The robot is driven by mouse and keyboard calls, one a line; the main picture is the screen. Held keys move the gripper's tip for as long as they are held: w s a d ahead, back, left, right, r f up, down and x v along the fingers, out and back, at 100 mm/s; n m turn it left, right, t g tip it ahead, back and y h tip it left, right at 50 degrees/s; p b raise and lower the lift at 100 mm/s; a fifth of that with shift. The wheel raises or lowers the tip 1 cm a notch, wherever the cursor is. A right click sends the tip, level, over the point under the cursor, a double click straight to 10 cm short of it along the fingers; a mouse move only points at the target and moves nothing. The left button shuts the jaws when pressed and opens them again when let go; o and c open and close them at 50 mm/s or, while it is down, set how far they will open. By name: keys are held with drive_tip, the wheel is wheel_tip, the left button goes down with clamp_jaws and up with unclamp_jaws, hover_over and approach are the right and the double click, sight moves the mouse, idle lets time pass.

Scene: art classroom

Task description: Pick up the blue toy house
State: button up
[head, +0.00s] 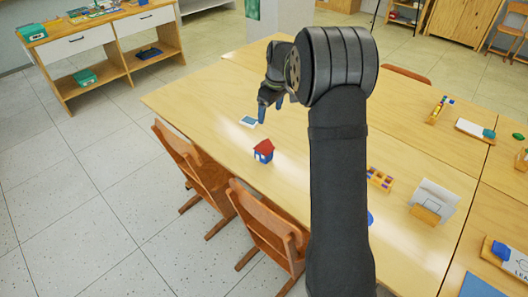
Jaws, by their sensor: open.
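The blue toy house (263,155) has a red roof and stands upright on the wooden table (190,100), near its front edge. My gripper (266,112) is behind it in the head view, pointing down over the table, apart from the house. Its fingers are dark and partly in shadow, and nothing shows between them. My dark arm covers the middle right of the table.
A small flat blue and white item (248,121) lies near the gripper. A wooden tray with small pieces (380,179) and a card holder (428,213) stand right of my arm. Two wooden chairs (192,165) line the front edge. The table left of the house is clear.

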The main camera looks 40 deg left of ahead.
hover_over(264, 142)
drive_tip(key=d, duration=0.1)
drive_tip(key=f, duration=1.1)
drive_tip(key=shift+w, duration=0.2)
drive_tip(key=shift+s+a+f, duration=0.1)
drive_tip(key=shift+a+f, duration=0.1)
drive_tip(key=shift+f, duration=0.7)
drive_tip(key=shift+s+a+f, duration=0.1)
drive_tip(key=shift+a+f, duration=0.05)
drive_tip(key=shift+f, duration=0.8)
drive_tip(key=shift+a+f, duration=0.2)
drive_tip(key=shift+f, duration=0.7)
drive_tip(key=c, duration=1.1)
drive_tip(key=shift+r, duration=0.15)
